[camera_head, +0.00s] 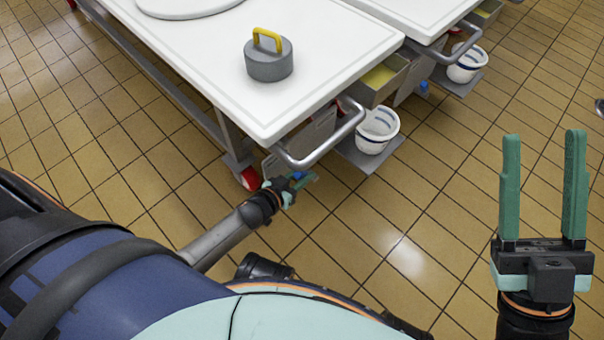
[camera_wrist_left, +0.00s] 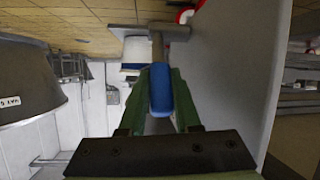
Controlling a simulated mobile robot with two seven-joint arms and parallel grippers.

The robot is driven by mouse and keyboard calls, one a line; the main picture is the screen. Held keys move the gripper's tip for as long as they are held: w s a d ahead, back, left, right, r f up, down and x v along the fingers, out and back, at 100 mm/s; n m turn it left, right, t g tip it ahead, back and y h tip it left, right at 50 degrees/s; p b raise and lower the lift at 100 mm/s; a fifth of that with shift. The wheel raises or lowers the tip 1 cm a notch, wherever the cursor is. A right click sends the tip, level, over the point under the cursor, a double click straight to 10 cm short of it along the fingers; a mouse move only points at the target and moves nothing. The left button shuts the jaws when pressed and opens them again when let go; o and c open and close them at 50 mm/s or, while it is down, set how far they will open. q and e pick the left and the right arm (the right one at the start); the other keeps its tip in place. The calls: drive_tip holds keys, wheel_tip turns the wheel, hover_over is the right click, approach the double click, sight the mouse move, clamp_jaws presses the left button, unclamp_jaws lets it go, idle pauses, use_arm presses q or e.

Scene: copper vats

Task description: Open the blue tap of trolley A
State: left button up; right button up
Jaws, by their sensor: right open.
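The blue tap (camera_wrist_left: 160,90) shows in the left wrist view as a blue lever on a grey stem, lying between my left gripper's green fingers (camera_wrist_left: 158,100). The fingers flank it closely; I cannot tell whether they press on it. In the head view, my left gripper (camera_head: 293,186) is low by the near corner of the white-topped trolley (camera_head: 330,70), below its handle bar. A little of the blue tap (camera_head: 297,175) shows there, mostly hidden. No letter is readable on the trolley. My right gripper (camera_head: 543,190) is open and empty, away over the floor at the right.
A grey weight with a yellow handle (camera_head: 268,60) stands on the trolley top. The grey handle bar (camera_head: 325,140) juts out above my left gripper. A white bucket with blue bands (camera_head: 377,130) sits on a low shelf. A second trolley (camera_head: 425,15) stands behind. Tiled floor is clear at the right.

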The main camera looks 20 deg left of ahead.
use_arm(q)
clamp_jaws()
idle(1.0)
